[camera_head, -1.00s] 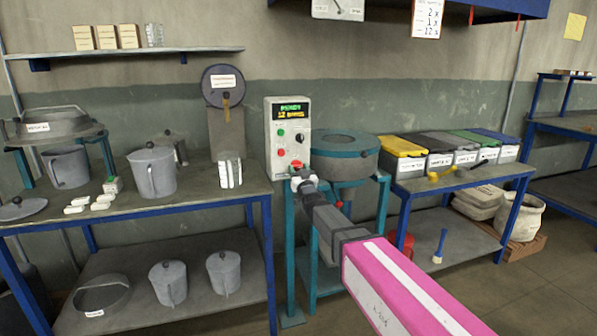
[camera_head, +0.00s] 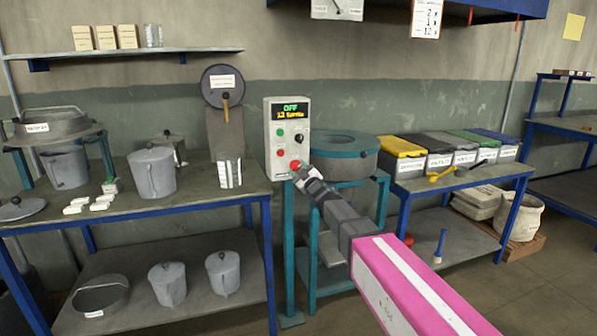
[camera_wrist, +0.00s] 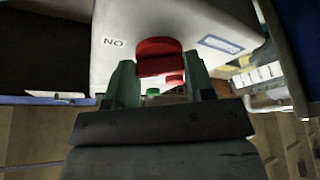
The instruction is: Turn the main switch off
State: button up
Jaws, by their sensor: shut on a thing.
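The grey control box (camera_head: 277,143) stands upright left of the round teal-rimmed machine. Its display (camera_head: 291,110) reads OFF in green, with a yellow line below. The red main switch knob (camera_head: 295,165) is at the lower right of the box front. My gripper (camera_head: 302,174) reaches it from the lower right. In the wrist view, the red knob (camera_wrist: 158,55) sits between the two fingers of my gripper (camera_wrist: 160,80), shut on it. An ON label (camera_wrist: 114,42) appears upside down left of the knob, and a blue-and-white label lies to its right.
A green button (camera_head: 280,132) and a black knob (camera_head: 299,138) are above on the box, with a small red button (camera_head: 280,152). The machine (camera_head: 343,150) is close on the right. A bench (camera_head: 200,205) with grey cans stands left; lidded bins (camera_head: 402,147) stand right.

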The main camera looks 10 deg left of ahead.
jog(key=n+g, duration=0.1)
jog(key=n, duration=0.2)
jog(key=n+g, duration=0.1)
jog(key=n, duration=0.2)
jog(key=shift+d+r+n+g, duration=0.1)
jog(key=shift+r+n+g, duration=0.05)
jog(key=shift+n+g, duration=0.25)
jog(key=shift+r+n+g+h, duration=0.1)
jog(key=shift+n+g+h, duration=0.25)
jog(key=shift+n, duration=0.8)
jog(key=shift+n+g+h, duration=0.15)
jog(key=shift+n+g, duration=0.3)
jog(key=shift+n, duration=0.7)
jog(key=o, duration=0.9)
jog(key=v, duration=1)
jog(key=shift+s+d, duration=0.2)
jog(key=shift+d, duration=0.15)
